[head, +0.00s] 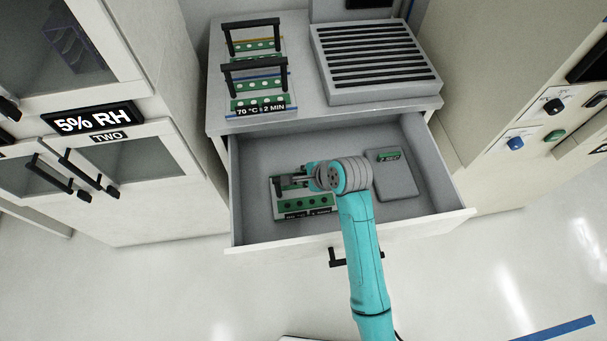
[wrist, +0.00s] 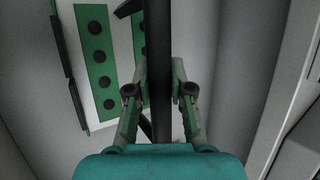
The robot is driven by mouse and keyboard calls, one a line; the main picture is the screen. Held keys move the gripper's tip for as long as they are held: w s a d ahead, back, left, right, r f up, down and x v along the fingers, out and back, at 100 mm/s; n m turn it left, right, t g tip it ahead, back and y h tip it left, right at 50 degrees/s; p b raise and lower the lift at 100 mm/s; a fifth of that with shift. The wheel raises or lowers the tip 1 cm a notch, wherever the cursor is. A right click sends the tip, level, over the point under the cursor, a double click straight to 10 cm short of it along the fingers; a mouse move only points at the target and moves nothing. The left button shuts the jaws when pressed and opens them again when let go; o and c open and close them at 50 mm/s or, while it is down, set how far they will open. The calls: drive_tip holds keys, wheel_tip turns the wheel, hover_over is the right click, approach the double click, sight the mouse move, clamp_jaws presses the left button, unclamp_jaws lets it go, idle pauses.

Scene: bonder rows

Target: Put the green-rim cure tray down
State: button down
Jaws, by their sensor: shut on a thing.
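A cure tray (head: 303,203) with green strips and dark round spots is inside the open drawer, on its left side. In the wrist view the tray (wrist: 117,58) shows as a pale plate with green strips, and a black handle bar (wrist: 158,35) runs between the fingers. My gripper (head: 281,182) is shut on that handle, and it also shows in the wrist view (wrist: 159,80). My arm hides part of the tray in the head view. I cannot tell whether the tray touches the drawer floor, and its rim colour is unclear.
The open drawer (head: 252,150) also holds a grey plate (head: 396,184) with a small green label at right. On the top, two handled trays (head: 262,104) stand at left and a slotted grey unit (head: 375,58) at right. Cabinets flank both sides.

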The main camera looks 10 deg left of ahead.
drive_tip(key=c, duration=1)
unclamp_jaws()
drive_tip(key=shift+f, duration=0.1)
drive_tip(key=shift+c, duration=0.2)
drive_tip(key=v, duration=1.2)
drive_tip(key=shift+s, duration=0.1)
